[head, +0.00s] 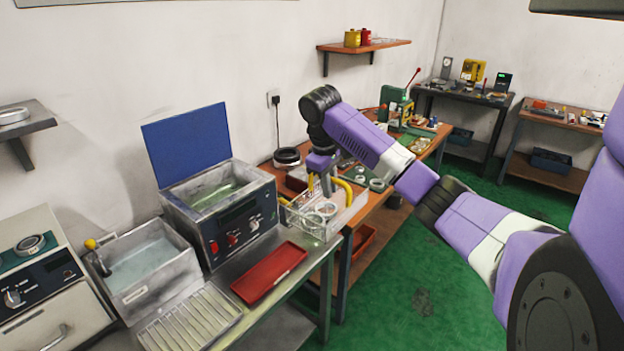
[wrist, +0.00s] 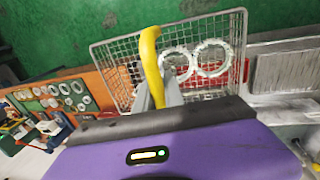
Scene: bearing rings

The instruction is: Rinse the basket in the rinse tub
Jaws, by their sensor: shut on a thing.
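The wire basket (head: 345,221) is at the middle of the head view, by the gap between the metal bench and the wooden bench. It holds pale rings (head: 326,209). My gripper (head: 326,187) is above the basket, shut on its yellow handle. In the wrist view the handle (wrist: 151,62) runs between the fingers, and the basket mesh (wrist: 115,52) and two rings (wrist: 196,62) show beyond. The rinse tub (head: 165,292), an open grey tub of water with a yellow-topped tap (head: 91,244), stands to the left, apart from the basket.
A cleaner (head: 240,228) with a raised blue lid (head: 187,143) stands between the rinse tub and the basket. A red tray (head: 268,273) and a ribbed drain board (head: 190,325) lie in front. The wooden bench (head: 372,206) behind carries several rings and tools.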

